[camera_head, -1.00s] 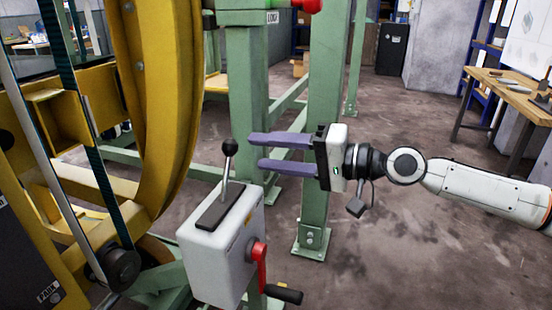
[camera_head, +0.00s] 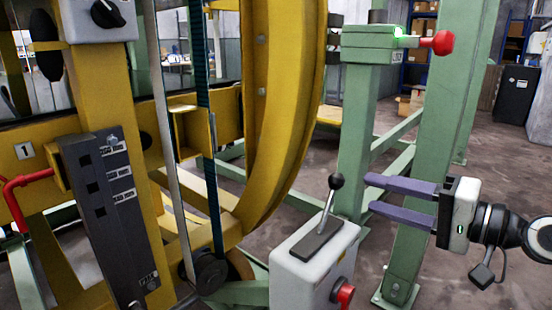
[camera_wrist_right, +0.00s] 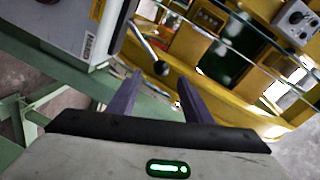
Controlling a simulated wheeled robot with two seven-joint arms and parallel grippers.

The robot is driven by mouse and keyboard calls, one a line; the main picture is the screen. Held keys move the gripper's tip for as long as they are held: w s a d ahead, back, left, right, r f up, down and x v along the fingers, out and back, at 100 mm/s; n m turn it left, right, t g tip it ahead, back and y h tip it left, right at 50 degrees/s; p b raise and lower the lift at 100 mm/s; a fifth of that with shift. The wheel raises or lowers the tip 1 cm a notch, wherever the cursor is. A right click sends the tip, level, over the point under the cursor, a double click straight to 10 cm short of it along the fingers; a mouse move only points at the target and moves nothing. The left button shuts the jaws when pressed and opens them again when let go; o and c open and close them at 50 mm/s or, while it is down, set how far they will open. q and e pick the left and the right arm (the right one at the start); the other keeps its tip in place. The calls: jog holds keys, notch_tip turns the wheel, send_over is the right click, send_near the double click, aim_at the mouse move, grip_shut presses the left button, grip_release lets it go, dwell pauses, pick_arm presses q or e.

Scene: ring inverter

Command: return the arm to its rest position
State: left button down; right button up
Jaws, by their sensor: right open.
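My right gripper (camera_head: 370,194) is open and empty, its two purple fingers pointing left in the head view. It is to the right of the black-knobbed lever (camera_head: 328,208) on the grey control box (camera_head: 300,262), apart from the knob as far as I can tell. In the right wrist view the open fingers (camera_wrist_right: 152,95) show with the lever's knob (camera_wrist_right: 161,68) beyond them, and the box (camera_wrist_right: 65,30) at upper left. My right arm (camera_head: 515,232) comes in from the right edge. My left gripper is not in view.
The yellow ring frame (camera_head: 285,110) fills the left and middle. Green posts (camera_head: 437,150) stand close behind my right gripper. A red knob (camera_head: 443,42) sits on a green box at upper right. A red crank (camera_head: 345,293) is on the control box. Open floor (camera_head: 465,290) lies at lower right.

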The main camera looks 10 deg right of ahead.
jog(key=s+a+f+n+g+h, duration=0.1)
jog(key=s+a+f+n, duration=0.2)
jog(key=f, duration=0.7)
jog(key=s+a+f+n+g+h, duration=0.1)
jog(key=s+a+f+g, duration=0.3)
jog(key=f, duration=0.6)
jog(key=s+a+f+n+t+h, duration=0.1)
jog(key=s+a+f+n, duration=0.1)
jog(key=s+f, duration=0.6)
jog(key=s+a+f+n+g+h, duration=0.25)
jog(key=s+a+f, duration=0.25)
jog(key=a+f, duration=0.35)
pick_arm(q)
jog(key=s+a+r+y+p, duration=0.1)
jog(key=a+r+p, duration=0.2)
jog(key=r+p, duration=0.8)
jog(key=p, duration=0.8)
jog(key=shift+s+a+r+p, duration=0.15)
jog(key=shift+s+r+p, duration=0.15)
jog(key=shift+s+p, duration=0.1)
pick_arm(e)
jog(key=s+d+r+t+h, duration=0.1)
jog(key=d+r, duration=0.2)
jog(key=r, duration=0.8)
jog(key=shift+s+d+n, duration=0.35)
jog(key=shift+s+n, duration=0.05)
jog(key=shift+n, duration=0.05)
